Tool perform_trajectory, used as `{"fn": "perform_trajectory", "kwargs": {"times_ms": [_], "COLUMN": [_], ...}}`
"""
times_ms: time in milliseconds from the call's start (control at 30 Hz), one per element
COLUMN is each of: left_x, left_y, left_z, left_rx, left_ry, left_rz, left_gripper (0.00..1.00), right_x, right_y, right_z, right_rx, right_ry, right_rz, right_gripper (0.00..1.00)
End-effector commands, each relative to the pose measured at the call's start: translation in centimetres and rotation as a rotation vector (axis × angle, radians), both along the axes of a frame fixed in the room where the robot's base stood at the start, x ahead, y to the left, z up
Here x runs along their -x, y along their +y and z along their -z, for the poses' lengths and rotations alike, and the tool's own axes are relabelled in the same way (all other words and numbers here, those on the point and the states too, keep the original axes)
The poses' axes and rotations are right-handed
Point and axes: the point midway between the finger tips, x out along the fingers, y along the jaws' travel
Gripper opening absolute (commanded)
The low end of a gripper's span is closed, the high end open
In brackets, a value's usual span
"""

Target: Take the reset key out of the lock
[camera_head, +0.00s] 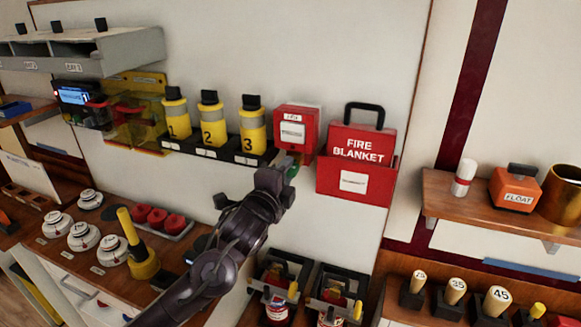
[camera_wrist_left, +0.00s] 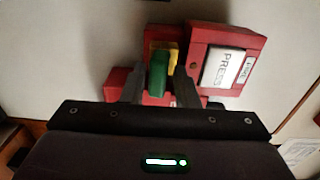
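The green reset key (camera_wrist_left: 158,72) sits at the red lock housing (camera_wrist_left: 160,38), beside a yellow part (camera_wrist_left: 173,58), in the left wrist view. My left gripper (camera_wrist_left: 158,82) has one finger on each side of the key. The fingers look apart, with a little room around the key; contact is not clear. The lock is mostly hidden there. My right gripper is not in view.
The red call point with its PRESS plate (camera_wrist_left: 221,68) is close on the right. A rack of yellow numbered bottles (camera_head: 212,122) is left of the gripper, and a red fire blanket box (camera_head: 357,150) is right. Below is a wooden counter (camera_head: 90,262) with knobs.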

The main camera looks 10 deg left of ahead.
Motion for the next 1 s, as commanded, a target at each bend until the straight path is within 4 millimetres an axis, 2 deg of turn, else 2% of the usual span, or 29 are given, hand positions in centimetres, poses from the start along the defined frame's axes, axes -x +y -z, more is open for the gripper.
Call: {"fn": "perform_trajectory", "kwargs": {"times_ms": [100, 300, 333, 1000], "left_x": [0.0, 0.0, 0.0, 1.5], "left_y": [0.0, 0.0, 0.0, 0.3], "left_z": [0.0, 0.0, 0.0, 0.3], "left_rx": [0.000, 0.000, 0.000, -0.003], "left_ry": [0.000, 0.000, 0.001, 0.006], "left_rz": [0.000, 0.000, 0.000, -0.001], "left_gripper": [0.27, 0.01, 0.00, 0.00], "right_x": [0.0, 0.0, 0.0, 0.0], "right_y": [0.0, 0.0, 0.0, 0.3], "right_z": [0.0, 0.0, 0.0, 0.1], "right_rx": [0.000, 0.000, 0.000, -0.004], "right_ry": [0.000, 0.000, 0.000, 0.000], "right_rz": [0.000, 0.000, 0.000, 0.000], "right_gripper": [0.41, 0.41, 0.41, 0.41]}}
